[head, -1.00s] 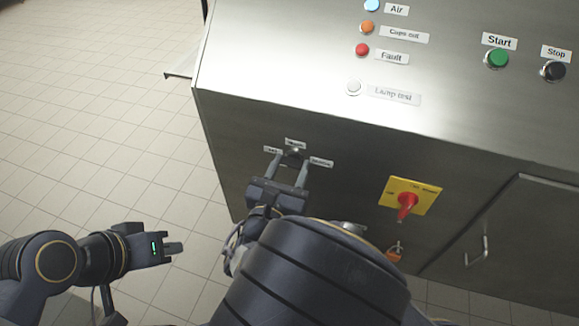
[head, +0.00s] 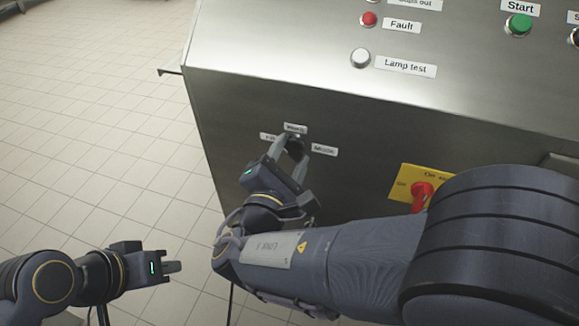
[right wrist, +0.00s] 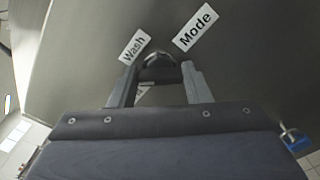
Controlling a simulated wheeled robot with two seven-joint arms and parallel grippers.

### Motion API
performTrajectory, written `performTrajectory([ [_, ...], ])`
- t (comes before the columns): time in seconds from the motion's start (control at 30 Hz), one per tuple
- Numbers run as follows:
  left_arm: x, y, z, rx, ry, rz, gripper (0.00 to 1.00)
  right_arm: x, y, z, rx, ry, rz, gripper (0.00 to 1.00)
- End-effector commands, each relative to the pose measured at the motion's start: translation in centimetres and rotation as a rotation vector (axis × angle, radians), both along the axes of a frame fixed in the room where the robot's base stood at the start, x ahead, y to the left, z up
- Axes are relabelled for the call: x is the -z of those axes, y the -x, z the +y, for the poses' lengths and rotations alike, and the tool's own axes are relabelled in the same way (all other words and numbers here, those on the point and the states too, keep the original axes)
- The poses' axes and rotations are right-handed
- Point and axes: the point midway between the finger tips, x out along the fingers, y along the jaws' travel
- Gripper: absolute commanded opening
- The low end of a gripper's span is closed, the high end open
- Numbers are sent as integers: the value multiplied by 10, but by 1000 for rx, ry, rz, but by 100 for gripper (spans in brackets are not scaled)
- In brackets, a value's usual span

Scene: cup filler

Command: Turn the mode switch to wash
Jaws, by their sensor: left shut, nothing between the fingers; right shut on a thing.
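The mode switch is a small dark knob (head: 295,148) on the front face of the steel machine, with small labels around it. In the right wrist view the knob (right wrist: 158,66) sits between my fingertips, partly hidden by them. A "Wash" label (right wrist: 134,47) lies at its upper left and a "Mode" label (right wrist: 195,27) at its upper right; another label behind the fingers is mostly hidden. The knob's exact pointing is hard to tell. My right gripper (head: 291,157) is shut on the knob, its body tilted. My left gripper (head: 174,267) is shut and empty, well away from the machine.
A red rotary switch (head: 422,192) on a yellow plate sits right of the knob, partly behind my right arm. The lamp test button (head: 361,58), red fault lamp (head: 369,19) and green start button (head: 519,25) are on the sloped top. Tiled floor at left is open.

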Motion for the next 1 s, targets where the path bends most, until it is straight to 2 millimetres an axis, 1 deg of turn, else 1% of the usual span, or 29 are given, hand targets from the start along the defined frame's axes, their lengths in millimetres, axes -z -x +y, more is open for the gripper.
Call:
performTrajectory([
  [0.03,15,0,0,0,0,0,0,7,0,-1,1,-49,-16,21],
  [0.5,83,0,0,0,0,0,0,8,0,-1,1,-460,-150,21],
  [0.7,106,0,0,0,0,0,0,8,0,-1,2,-593,-193,21],
  [0.8,114,0,0,0,0,0,0,7,1,-1,1,-645,-209,21],
  [1.0,124,0,0,0,0,0,0,5,0,-1,1,-712,-231,21],
])
